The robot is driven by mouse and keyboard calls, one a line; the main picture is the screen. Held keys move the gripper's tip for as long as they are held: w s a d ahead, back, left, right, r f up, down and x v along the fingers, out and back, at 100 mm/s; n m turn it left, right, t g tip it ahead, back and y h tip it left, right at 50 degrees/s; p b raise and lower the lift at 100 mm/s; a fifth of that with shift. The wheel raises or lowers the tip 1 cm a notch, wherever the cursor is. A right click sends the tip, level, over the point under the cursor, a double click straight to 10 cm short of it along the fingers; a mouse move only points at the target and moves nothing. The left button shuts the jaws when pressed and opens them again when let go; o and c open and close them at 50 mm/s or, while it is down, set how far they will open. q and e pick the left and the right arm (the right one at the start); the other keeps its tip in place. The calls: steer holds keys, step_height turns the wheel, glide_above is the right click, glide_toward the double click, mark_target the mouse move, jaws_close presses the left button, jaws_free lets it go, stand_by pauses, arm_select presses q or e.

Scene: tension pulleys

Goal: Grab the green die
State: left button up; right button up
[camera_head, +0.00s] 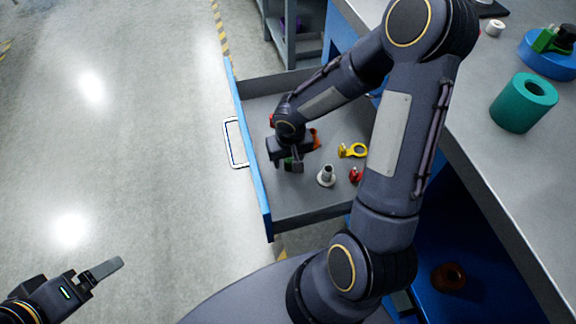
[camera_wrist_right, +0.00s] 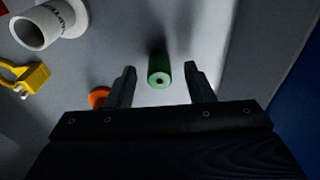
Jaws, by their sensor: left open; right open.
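The green die (camera_wrist_right: 159,72) is a small green cylinder with a hole in its end face. It lies in the open drawer (camera_head: 253,158), and in the head view only a little of it (camera_head: 287,164) shows beside my right gripper. My right gripper (camera_head: 293,166) reaches down into the drawer. In the right wrist view the gripper (camera_wrist_right: 160,85) is open, with one finger on each side of the die and a gap on both sides. My left gripper (camera_head: 112,275) is at the lower left above the floor, away from the drawer; only part of it shows.
In the drawer, a grey flanged bushing (camera_head: 326,176), a yellow part (camera_head: 353,150), a red part (camera_head: 355,175) and an orange part (camera_wrist_right: 98,97) lie near the die. A teal cylinder (camera_head: 524,103) stands on the workbench (camera_head: 470,135) at the right.

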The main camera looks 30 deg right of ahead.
steer(key=shift+w+f, duration=0.1)
steer(key=shift+f, duration=0.55)
